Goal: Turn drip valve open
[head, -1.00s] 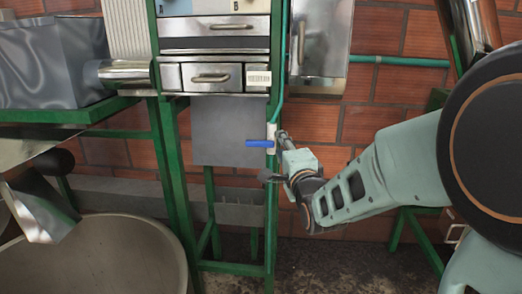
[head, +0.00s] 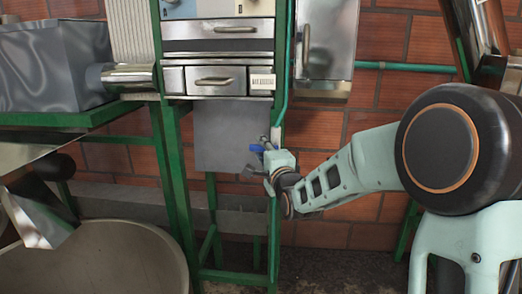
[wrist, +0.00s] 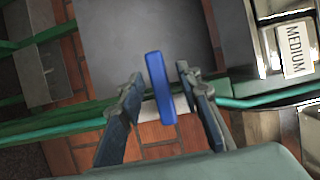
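The drip valve has a blue lever handle (wrist: 158,88) at the end of a green pipe, fixed by the green frame post. In the wrist view the handle lies between my two open fingers, with gaps on both sides. My gripper (wrist: 155,92) is open and empty. A white valve body (wrist: 181,104) shows behind the handle in the wrist view.
A green metal frame (head: 273,215) carries steel drawers (head: 215,79) above the valve. A steel cabinet (head: 327,40) hangs to the right, with the green pipe (head: 410,67) running along the brick wall. A large round basin (head: 95,260) stands at lower left.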

